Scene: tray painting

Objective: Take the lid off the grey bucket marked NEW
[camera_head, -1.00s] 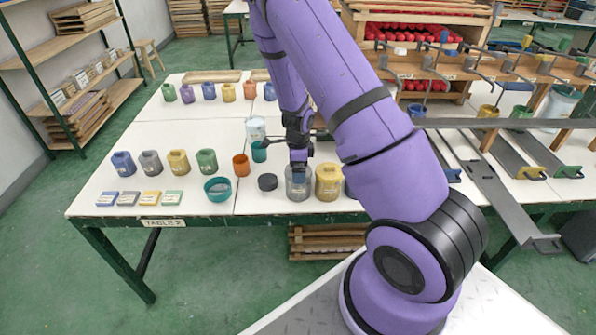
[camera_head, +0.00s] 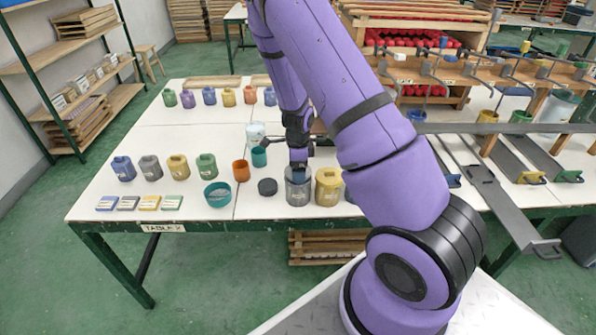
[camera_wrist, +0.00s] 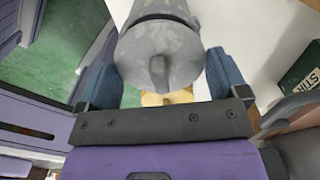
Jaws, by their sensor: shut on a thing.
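The grey bucket (camera_head: 298,193) stands on the white table near its front edge, left of a yellow bucket. Its label is too small to read. My gripper (camera_head: 298,176) points down at the top of this bucket. In the wrist view the round grey lid (camera_wrist: 140,55), with a raised handle in its middle, lies between the two blue fingers of my gripper (camera_wrist: 163,82). The fingers are shut on the lid, one at each side. I cannot tell whether the lid is clear of the bucket; most of the bucket's rim is hidden.
The yellow bucket (camera_head: 328,187) stands close on the right. A dark round disc (camera_head: 267,187) lies just left, with a teal bowl (camera_head: 217,195) and an orange cup (camera_head: 241,170) beyond it. The table (camera_head: 150,215) has bare space behind the cups.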

